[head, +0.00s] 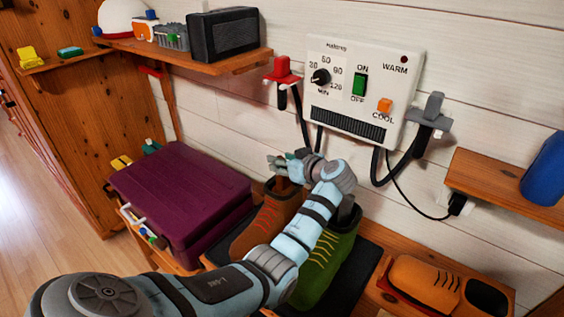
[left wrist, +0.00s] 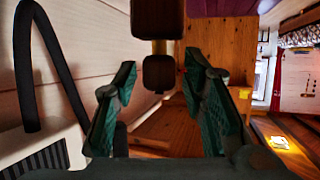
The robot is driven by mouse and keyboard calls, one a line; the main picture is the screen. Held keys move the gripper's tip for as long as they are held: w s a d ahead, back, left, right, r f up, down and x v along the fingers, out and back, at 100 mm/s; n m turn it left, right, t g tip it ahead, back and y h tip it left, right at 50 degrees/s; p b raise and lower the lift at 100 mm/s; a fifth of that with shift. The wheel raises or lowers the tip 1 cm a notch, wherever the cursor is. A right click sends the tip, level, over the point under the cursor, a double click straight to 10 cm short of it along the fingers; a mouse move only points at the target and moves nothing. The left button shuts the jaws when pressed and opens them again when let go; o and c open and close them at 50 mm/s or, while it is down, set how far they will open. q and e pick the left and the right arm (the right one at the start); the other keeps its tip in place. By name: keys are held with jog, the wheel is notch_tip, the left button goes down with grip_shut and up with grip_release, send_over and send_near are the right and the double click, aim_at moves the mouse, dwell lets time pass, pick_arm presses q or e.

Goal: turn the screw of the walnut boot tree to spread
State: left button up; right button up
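My left gripper (head: 284,164) is over the top of the brown boot (head: 262,228) with orange laces, beside the green boot (head: 325,268). The left wrist view shows its two dark green fingers (left wrist: 160,68) apart. Between their tips is a dark brown rounded knob (left wrist: 158,73) on a short brass-coloured shank (left wrist: 158,47), with a larger dark brown block (left wrist: 157,18) beyond; these look like the boot tree's screw and body. I see a gap on both sides of the knob. In the head view the gripper and arm hide most of this. My right gripper is not in view.
A white wall dryer panel (head: 362,92) with black hoses is behind the boots. A purple case (head: 182,203) stands at the left, below a wooden shelf (head: 245,63). A hose (left wrist: 52,65) crosses the left of the wrist view.

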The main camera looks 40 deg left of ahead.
pick_arm(q)
grip_shut()
